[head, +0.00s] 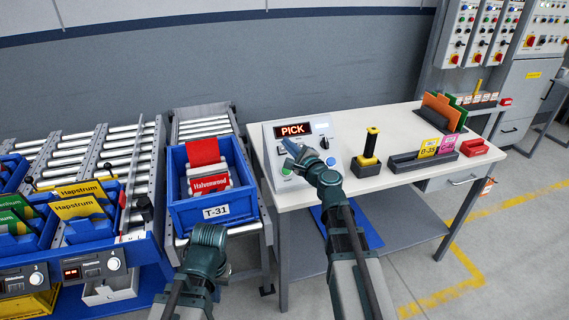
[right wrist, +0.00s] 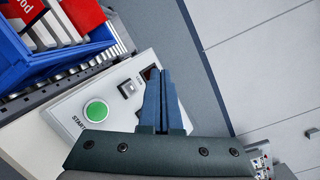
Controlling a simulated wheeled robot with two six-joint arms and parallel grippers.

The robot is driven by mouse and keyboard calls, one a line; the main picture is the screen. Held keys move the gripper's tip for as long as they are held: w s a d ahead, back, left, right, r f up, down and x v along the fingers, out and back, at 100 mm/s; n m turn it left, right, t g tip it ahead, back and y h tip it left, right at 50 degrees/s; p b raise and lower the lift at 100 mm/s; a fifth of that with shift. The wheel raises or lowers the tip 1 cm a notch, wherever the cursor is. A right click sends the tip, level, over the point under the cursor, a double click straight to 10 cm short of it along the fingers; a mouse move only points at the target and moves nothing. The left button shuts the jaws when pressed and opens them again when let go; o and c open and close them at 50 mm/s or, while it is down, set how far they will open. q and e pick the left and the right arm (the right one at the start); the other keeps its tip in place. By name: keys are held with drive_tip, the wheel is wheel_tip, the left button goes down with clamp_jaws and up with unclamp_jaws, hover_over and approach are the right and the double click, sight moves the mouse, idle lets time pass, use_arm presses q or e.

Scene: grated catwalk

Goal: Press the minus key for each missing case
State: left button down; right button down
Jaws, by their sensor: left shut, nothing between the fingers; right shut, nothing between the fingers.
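A pale control box (head: 318,167) stands on the bench's left end, with a red-lit PICK display (head: 292,130). My right gripper (head: 290,147) is shut and empty, its fingertips over the box's upper left keys. In the right wrist view its blue fingers (right wrist: 160,105) lie together beside a square key (right wrist: 127,88); I cannot read the key's sign or tell whether they touch anything. A green START button (right wrist: 96,112) is nearer. The blue T-31 tote (head: 213,211) holds red and white Halvenwood cases (head: 209,183). My left gripper (head: 207,238) is low in front of the tote, fingertips hard to see.
A black holder with a yellow-black tool (head: 371,149) stands right of the box. Further right are a tray with tags (head: 423,160) and a file rack (head: 445,110). Roller lanes (head: 130,150) and blue bins with Hapstrum cases (head: 80,200) are on the left.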

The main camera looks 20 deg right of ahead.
sight(283, 150)
use_arm(q)
drive_tip(key=shift+s+f, duration=0.15)
drive_tip(key=shift+s, duration=0.15)
use_arm(e)
drive_tip(key=shift+s+d+m+h, duration=0.25)
drive_tip(key=shift+d+m+h, duration=0.15)
drive_tip(key=shift+d+m, duration=0.3)
use_arm(q)
drive_tip(key=shift+a, duration=0.1)
use_arm(e)
drive_tip(key=shift+d, duration=0.1)
